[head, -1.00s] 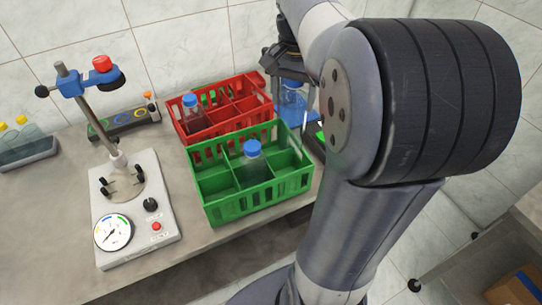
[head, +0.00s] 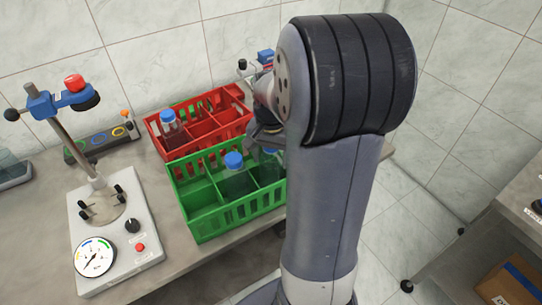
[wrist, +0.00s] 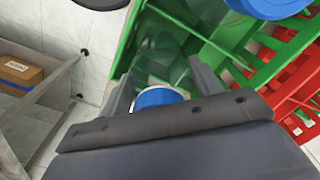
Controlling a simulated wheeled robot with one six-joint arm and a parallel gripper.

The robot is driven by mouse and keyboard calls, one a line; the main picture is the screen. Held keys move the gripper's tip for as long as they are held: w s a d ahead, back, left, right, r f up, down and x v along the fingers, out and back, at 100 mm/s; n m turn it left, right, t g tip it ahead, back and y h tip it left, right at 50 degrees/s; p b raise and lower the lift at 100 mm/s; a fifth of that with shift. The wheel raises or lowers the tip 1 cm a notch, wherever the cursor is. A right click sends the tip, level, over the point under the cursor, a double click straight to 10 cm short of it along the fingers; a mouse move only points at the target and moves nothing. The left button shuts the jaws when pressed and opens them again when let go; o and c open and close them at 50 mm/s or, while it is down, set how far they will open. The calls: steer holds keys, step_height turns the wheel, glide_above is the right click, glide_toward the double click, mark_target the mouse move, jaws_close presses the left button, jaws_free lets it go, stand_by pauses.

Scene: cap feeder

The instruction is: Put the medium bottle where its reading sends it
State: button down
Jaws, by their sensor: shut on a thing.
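My gripper (head: 264,138) is shut on a clear bottle (head: 270,156) at the right end of the green crate (head: 205,228). In the wrist view, the bottle's blue cap (wrist: 158,98) sits between the fingers of my gripper (wrist: 160,80). Its clear body overlaps the green crate (wrist: 222,62) there; I cannot tell how deep inside it is. My arm partly hides it in the head view. The gauge unit (head: 146,232) has a round dial (head: 95,258) with coloured arcs; its needle is too small to read surely.
Another blue-capped bottle (head: 237,180) stands in the green crate, close to my gripper. The red crate (head: 196,138) behind holds a dark bottle (head: 172,132). A clamp stand (head: 62,102) rises from the gauge unit. A cardboard box (head: 510,285) is at lower right.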

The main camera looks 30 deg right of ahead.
steer(key=shift+f, duration=0.15)
steer(key=shift+c, duration=1.9)
jaws_free()
step_height(320, 180, up, 12)
steer(key=shift+r+p, duration=0.15)
steer(key=shift+p, duration=0.15)
